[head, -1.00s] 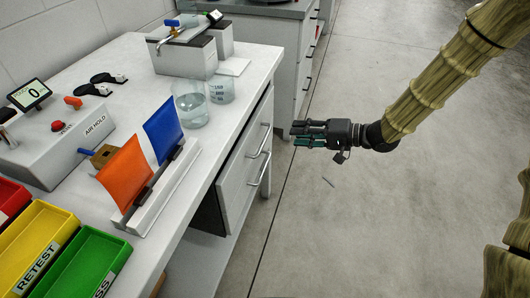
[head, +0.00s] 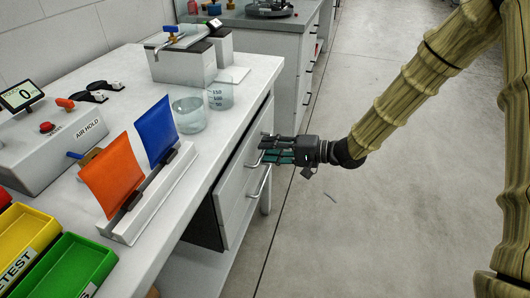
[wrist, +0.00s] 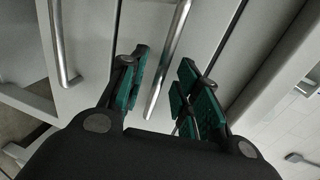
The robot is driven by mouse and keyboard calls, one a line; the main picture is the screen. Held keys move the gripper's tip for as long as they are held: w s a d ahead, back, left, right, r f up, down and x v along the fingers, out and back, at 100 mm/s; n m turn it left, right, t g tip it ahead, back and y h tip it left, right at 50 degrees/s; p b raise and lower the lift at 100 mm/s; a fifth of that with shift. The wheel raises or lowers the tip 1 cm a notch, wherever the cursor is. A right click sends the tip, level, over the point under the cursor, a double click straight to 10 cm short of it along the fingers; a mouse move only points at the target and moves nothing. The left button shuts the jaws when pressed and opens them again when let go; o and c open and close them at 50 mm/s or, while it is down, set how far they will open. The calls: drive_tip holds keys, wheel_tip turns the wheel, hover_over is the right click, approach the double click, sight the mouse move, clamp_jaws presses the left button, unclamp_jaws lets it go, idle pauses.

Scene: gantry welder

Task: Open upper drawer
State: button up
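The upper drawer (head: 231,178) is a pale grey front under the white bench top, with a metal bar handle. It looks closed. In the wrist view, its handle (wrist: 166,58) runs between my finger pads, with space visible on both sides. My gripper (head: 268,150) is open at the upper drawer front, its green-padded fingers partly covering the handle in the head view. In the wrist view, my gripper (wrist: 160,85) has its fingers spread on either side of the bar. I cannot tell whether either finger touches it.
The lower drawer handle (head: 259,182) sits just below my gripper. The white bench top (head: 235,112) overhangs the drawers and carries glass beakers (head: 190,115) and a rack with orange and blue plates. Another cabinet stands behind. Open floor (head: 350,230) lies to the right.

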drive_tip(key=shift+x, duration=0.85)
clamp_jaws()
